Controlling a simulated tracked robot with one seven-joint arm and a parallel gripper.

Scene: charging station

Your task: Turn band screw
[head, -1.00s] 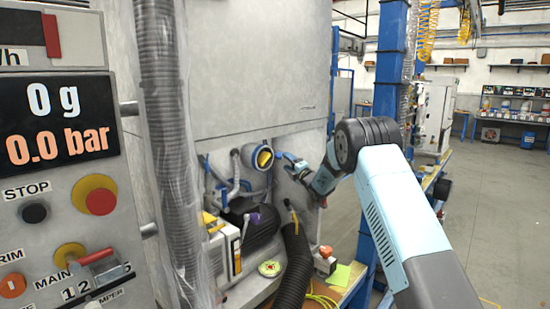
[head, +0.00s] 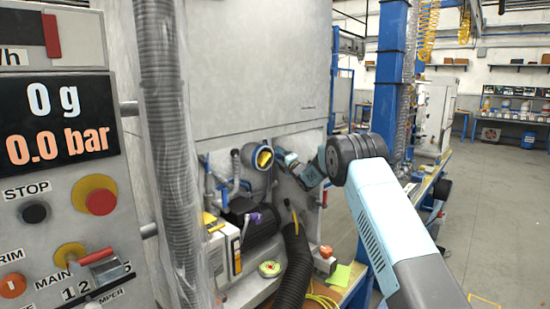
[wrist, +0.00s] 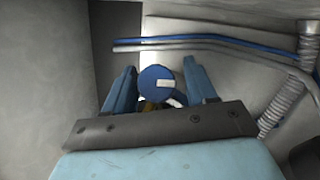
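A blue round fitting (head: 250,158) with a yellow piece inside its mouth sits under the large grey cabinet in the head view. My gripper (head: 282,157) is close to its right side. In the wrist view, a blue round end (wrist: 157,80) with a white label lies between the two blue fingers of my gripper (wrist: 160,66). The fingers stand apart, with visible gaps to the blue end. Small yellow and pale parts show below it, partly hidden by the gripper. I cannot single out the band screw, and contact is not clear.
A black corrugated hose (head: 296,270) and a dark motor (head: 256,230) are below my gripper. A blue post (head: 390,110) stands behind my arm. In the wrist view, blue and grey pipes (wrist: 215,42) run above and to the right of the fingers.

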